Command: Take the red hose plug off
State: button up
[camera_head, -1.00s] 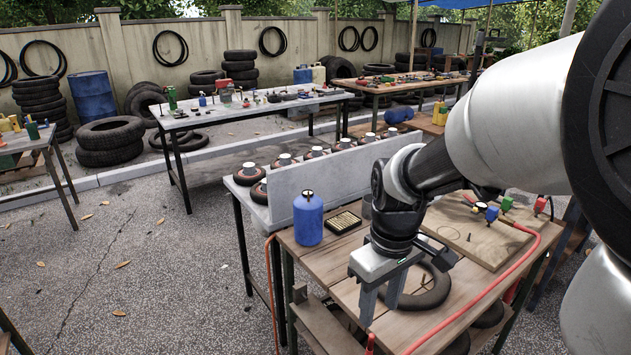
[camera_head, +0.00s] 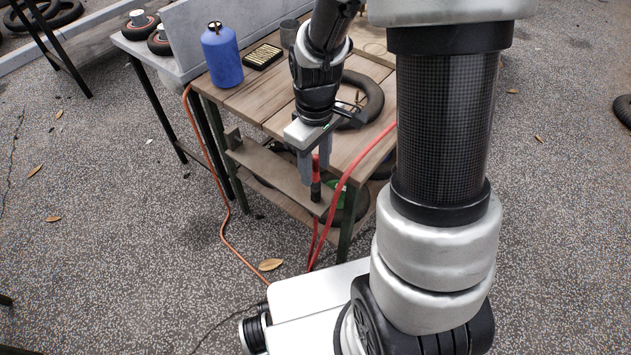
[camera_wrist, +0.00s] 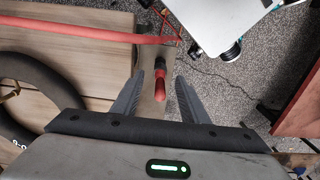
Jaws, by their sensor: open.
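The red hose plug (camera_head: 316,166) shows at the front edge of the wooden bench, with a dark collar below it. It stands roughly upright, and a red hose (camera_head: 344,195) runs close by. In the wrist view the red plug (camera_wrist: 160,88) and its dark collar lie in the gap between the fingers. My gripper (camera_head: 315,176) points down at the plug with its fingers apart, one on each side. In the wrist view my gripper (camera_wrist: 160,76) shows gaps between both fingers and the plug. I cannot tell the exact depth of the fingers along it.
The wooden bench (camera_head: 245,93) holds a blue bottle (camera_head: 222,57), a small dark box (camera_head: 264,55) and a black tyre (camera_head: 365,100). A lower shelf (camera_head: 265,172) lies under the bench. An orange hose (camera_head: 213,165) hangs at its left. The paved floor at left is open.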

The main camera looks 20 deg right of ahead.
aim_at(315, 178)
notch_tip(315, 178, down, 5)
jog(key=shift+w+a+f+b, duration=0.1)
jog(key=shift+b, duration=0.8)
grip_shut()
notch_tip(315, 178, up, 13)
jog(key=p, duration=0.5)
jog(key=shift+p, duration=0.3)
jog(key=shift+r+p, duration=0.85)
jog(key=shift+r, duration=0.2)
